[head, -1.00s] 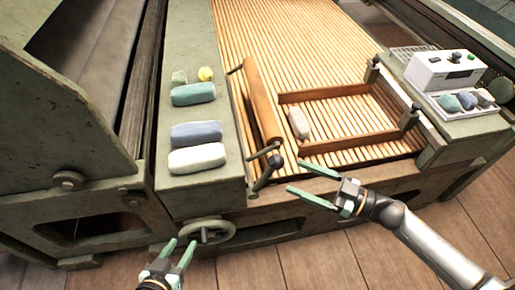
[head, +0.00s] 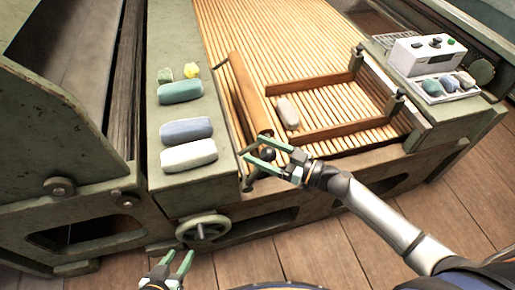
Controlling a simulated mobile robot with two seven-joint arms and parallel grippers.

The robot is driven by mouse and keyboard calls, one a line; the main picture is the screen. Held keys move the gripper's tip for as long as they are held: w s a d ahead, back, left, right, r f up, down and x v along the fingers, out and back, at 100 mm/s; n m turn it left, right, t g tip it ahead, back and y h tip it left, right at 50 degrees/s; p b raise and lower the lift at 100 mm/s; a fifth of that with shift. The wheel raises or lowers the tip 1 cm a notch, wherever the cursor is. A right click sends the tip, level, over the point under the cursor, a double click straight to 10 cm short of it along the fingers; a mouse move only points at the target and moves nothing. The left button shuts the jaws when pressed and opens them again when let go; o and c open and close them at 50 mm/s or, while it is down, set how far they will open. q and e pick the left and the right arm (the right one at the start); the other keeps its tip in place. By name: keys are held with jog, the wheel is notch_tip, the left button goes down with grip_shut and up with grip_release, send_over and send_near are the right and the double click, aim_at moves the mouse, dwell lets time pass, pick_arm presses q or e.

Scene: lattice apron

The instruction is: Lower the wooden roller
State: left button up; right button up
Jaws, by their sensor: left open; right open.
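The wooden roller (head: 246,92) lies lengthwise along the left edge of the slatted wooden bed (head: 290,50). Its near end carries a dark crank handle with a round knob (head: 267,154). My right gripper (head: 254,150) is open at this near end, its green fingers on either side of the knob in the picture. I cannot tell whether they touch it. My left gripper (head: 174,264) is open and empty at the bottom, below the green handwheel (head: 203,228).
Several rolled cloths, such as a white one (head: 188,155), lie on the green side ledge. A white control box (head: 425,52) and a tray (head: 447,88) stand at right.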

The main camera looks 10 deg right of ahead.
jog(key=shift+w+a, duration=0.3)
jog(key=shift+a, duration=0.05)
grip_shut()
dwell(0.5)
dwell(0.3)
